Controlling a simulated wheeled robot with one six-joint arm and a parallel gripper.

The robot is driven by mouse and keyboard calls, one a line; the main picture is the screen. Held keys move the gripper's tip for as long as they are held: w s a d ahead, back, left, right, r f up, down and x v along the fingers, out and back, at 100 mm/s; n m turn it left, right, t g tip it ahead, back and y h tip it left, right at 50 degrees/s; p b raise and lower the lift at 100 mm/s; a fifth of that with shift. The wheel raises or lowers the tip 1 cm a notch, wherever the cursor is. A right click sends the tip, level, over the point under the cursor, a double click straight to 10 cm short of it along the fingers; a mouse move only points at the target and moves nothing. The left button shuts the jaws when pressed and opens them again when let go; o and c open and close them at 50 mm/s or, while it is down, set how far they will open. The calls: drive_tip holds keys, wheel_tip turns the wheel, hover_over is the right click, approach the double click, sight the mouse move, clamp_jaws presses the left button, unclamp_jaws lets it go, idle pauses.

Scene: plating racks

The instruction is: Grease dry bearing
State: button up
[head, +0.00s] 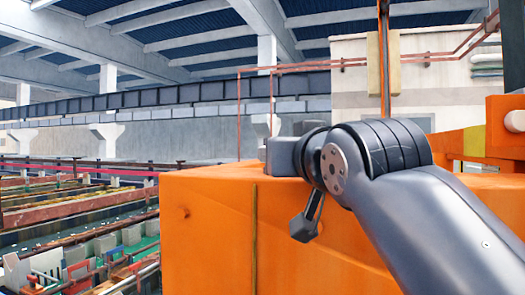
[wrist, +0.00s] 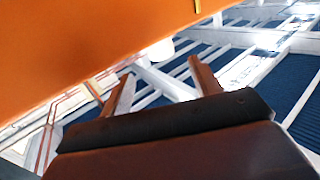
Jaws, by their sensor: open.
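My gripper (wrist: 160,70) shows in the wrist view with its two reddish-brown fingers spread apart and nothing between them. A large orange surface (wrist: 90,45) fills the upper left of that view, close beyond the fingers. A small white rounded thing (wrist: 160,50) shows at its lower edge; I cannot tell what it is. In the head view my grey arm reaches in from the lower right in front of a large orange housing (head: 210,235). My gripper's fingers cannot be made out there. I cannot pick out a bearing or a grease tool in either view.
Long racks and tanks (head: 75,225) lie low at the left. A vertical copper-coloured pipe (head: 385,60) rises behind the housing. An orange beam with a yellow patch (head: 474,141) is at the right. Open space lies above the housing, under the roof beams.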

drive_tip(key=w+p, duration=0.1)
drive_tip(key=w, duration=0.2)
drive_tip(key=w+a+p, duration=0.1)
drive_tip(key=w, duration=0.2)
drive_tip(key=w+a+p, duration=0.1)
drive_tip(key=w, duration=0.2)
drive_tip(key=shift+w, duration=0.4)
drive_tip(key=shift+c, duration=0.6)
drive_tip(key=c, duration=0.8)
drive_tip(key=shift+c, duration=0.2)
drive_tip(key=shift+f+m+h+b, duration=0.15)
drive_tip(key=shift+m+h+b, duration=0.55)
drive_tip(key=shift+h, duration=0.4)
